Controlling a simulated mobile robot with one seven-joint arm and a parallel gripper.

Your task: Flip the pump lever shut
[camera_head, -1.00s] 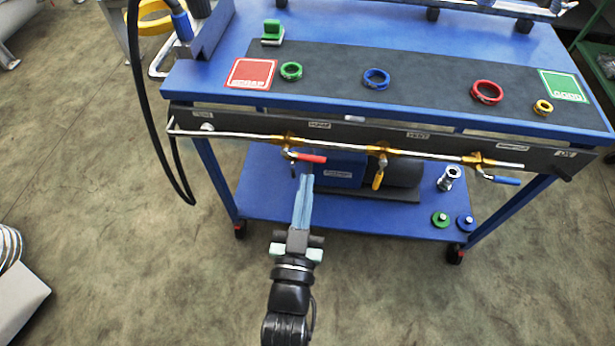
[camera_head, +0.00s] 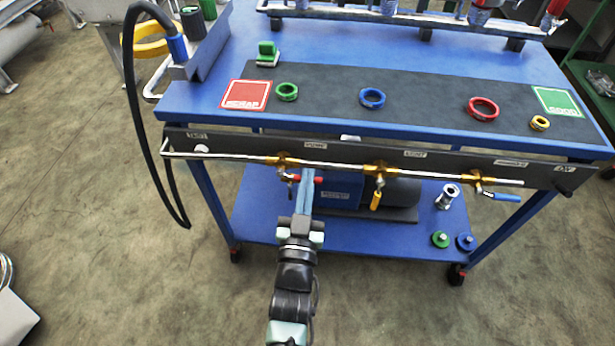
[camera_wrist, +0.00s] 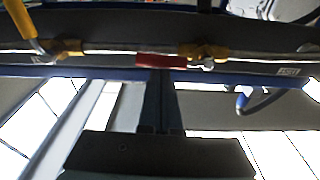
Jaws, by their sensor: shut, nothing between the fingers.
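The pump valve (camera_head: 283,161) is brass and sits on the metal pipe under the left-middle label of the dark rail. Its red lever (camera_head: 319,180) points right, roughly along the pipe. In the wrist view the red lever (camera_wrist: 160,61) lies crosswise just beyond my fingertips, with its brass valve (camera_wrist: 205,52) to the right. My gripper (camera_head: 308,173) is shut and empty, its blue-grey fingers pointing up at the lever and covering part of it in the head view. In the wrist view my gripper (camera_wrist: 160,75) meets the lever's edge. I cannot tell whether they touch.
A yellow lever (camera_head: 376,200) hangs down from the middle valve. A blue lever (camera_head: 507,197) points right from the right valve. The blue cart's lower shelf (camera_head: 262,220) lies below, with a dark motor (camera_head: 392,197). A black hose (camera_head: 150,150) hangs at left.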

